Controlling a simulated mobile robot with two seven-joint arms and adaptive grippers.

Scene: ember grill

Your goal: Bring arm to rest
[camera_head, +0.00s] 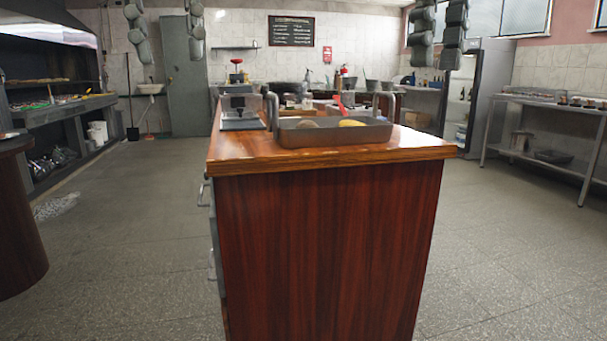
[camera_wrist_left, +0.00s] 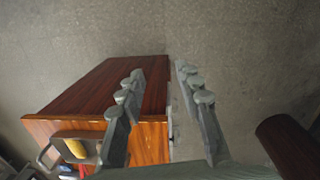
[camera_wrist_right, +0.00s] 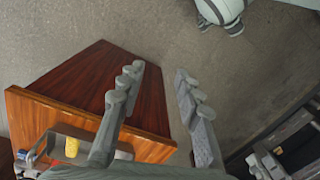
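My left gripper (camera_head: 171,58) hangs at the top left of the head view, high in front of me, fingers apart with nothing between them. It is also open and empty in the left wrist view (camera_wrist_left: 159,70). My right gripper (camera_head: 436,65) hangs at the top right of the head view, its fingers also apart. The right wrist view shows its gap empty too (camera_wrist_right: 160,72). The arm links are out of the head view. Both grippers appear clear of the wooden counter (camera_head: 330,240).
A grey metal tray (camera_head: 330,136) on the counter holds a yellow item (camera_head: 351,123) and a brownish one. A small metal device (camera_head: 240,112) stands to its left. A round dark wooden piece (camera_head: 15,220) is at left, a metal table (camera_head: 550,105) at right. Floor beside the counter is clear.

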